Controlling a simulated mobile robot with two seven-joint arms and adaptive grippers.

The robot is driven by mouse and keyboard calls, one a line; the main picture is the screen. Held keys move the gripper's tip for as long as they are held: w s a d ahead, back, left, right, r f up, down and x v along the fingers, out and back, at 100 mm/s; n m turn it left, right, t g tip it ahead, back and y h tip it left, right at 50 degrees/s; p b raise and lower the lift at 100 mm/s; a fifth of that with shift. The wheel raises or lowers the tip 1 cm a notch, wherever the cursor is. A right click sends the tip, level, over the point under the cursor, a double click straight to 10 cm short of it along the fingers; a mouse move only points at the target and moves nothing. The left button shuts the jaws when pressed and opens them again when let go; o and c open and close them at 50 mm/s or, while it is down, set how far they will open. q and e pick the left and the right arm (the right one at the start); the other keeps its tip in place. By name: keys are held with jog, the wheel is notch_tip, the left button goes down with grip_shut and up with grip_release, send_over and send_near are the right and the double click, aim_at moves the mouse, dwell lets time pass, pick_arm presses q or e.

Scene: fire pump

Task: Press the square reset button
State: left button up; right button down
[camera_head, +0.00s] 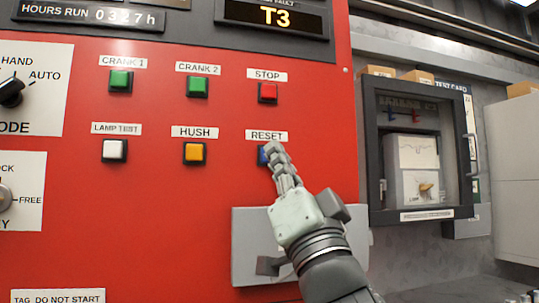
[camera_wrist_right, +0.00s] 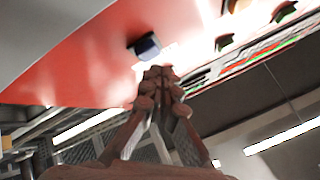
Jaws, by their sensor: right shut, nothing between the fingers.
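The blue square button (camera_head: 262,156) under the RESET label (camera_head: 266,135) is on the red panel, and my right gripper hides part of it in the head view. My right gripper (camera_head: 272,150) is shut and empty, its fingertips over the button's right side in that view. In the right wrist view the blue button (camera_wrist_right: 147,46) stands in its dark frame just beyond and slightly left of the shut fingertips (camera_wrist_right: 158,72). A small gap shows between them in that view. The button's depth cannot be judged. My left gripper is not in view.
Nearby buttons are the yellow HUSH (camera_head: 194,152), white LAMP TEST (camera_head: 114,150), red STOP (camera_head: 267,92), and green CRANK 1 (camera_head: 120,81) and CRANK 2 (camera_head: 197,87). A grey box with a handle (camera_head: 245,245) sits below. A dark-framed cabinet (camera_head: 372,150) stands right.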

jog(key=shift+w, duration=0.15)
dwell(0.7)
jog(key=shift+w+a, duration=0.15)
jog(key=shift+w, duration=0.15)
jog(key=shift+w+a, duration=0.15)
jog(key=shift+w, duration=0.35)
dwell(0.7)
dwell(0.3)
jog(key=shift+s+d, duration=0.25)
jog(key=shift+s, duration=0.65)
jog(key=s, duration=0.1)
jog(key=s+d, duration=0.1)
jog(key=s, duration=0.1)
jog(key=s+p, duration=0.1)
jog(key=shift+s+d, duration=0.25)
jog(key=shift+s, duration=0.15)
jog(key=shift+f, duration=0.1)
dwell(0.4)
